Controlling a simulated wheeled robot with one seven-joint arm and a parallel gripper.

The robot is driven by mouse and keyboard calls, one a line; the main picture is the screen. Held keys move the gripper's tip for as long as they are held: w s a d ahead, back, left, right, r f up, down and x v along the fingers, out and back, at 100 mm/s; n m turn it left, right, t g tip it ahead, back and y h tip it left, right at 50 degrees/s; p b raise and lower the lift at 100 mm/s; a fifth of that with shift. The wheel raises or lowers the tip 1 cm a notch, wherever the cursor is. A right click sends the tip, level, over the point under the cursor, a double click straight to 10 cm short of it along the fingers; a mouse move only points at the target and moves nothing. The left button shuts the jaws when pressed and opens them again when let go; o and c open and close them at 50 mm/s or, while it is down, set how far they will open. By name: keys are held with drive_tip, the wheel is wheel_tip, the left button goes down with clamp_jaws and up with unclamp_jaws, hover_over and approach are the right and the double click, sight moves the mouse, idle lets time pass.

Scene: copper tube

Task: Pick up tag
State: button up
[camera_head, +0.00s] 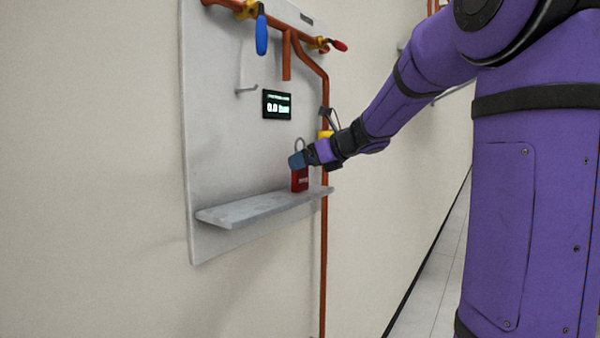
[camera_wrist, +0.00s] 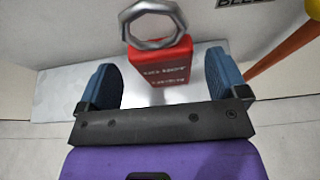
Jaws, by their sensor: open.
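The tag is a red block with pale lettering and a grey metal ring at its top. It stands on the grey shelf (camera_head: 235,213) near its right end, and the tag (camera_head: 300,181) is partly hidden by my gripper (camera_head: 300,159) in the head view. In the wrist view the tag (camera_wrist: 163,65) lies ahead, between and beyond the two blue fingers of my gripper (camera_wrist: 163,84). The ring (camera_wrist: 152,24) is at the top of the picture. My gripper is open, with gaps between each finger and the tag.
A grey wall panel (camera_head: 215,120) carries copper pipes (camera_head: 324,250), a blue-handled valve (camera_head: 262,35), a red-handled valve (camera_head: 338,45) and a small display (camera_head: 277,105). A hook (camera_head: 246,90) juts from the panel. A copper pipe runs close to the shelf's right end. The shelf's left part is clear.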

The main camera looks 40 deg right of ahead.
drive_tip(key=x, duration=0.4)
drive_tip(key=shift+w+d, duration=0.1)
drive_tip(key=shift+w, duration=0.25)
drive_tip(key=shift+c, duration=0.2)
drive_tip(key=c, duration=1)
drive_tip(key=shift+r, duration=0.1)
drive_tip(key=shift+r, duration=0.55)
wheel_tip(320, 180, up, 2)
drive_tip(key=shift+r, duration=0.15)
drive_tip(key=s+d, duration=0.1)
drive_tip(key=s, duration=0.4)
drive_tip(key=s+d+r, duration=0.1)
drive_tip(key=s+d, duration=0.1)
drive_tip(key=s, duration=0.3)
drive_tip(key=s+d, duration=0.2)
drive_tip(key=s, duration=0.3)
drive_tip(key=shift+s+d+r, duration=0.1)
drive_tip(key=shift+r, duration=0.05)
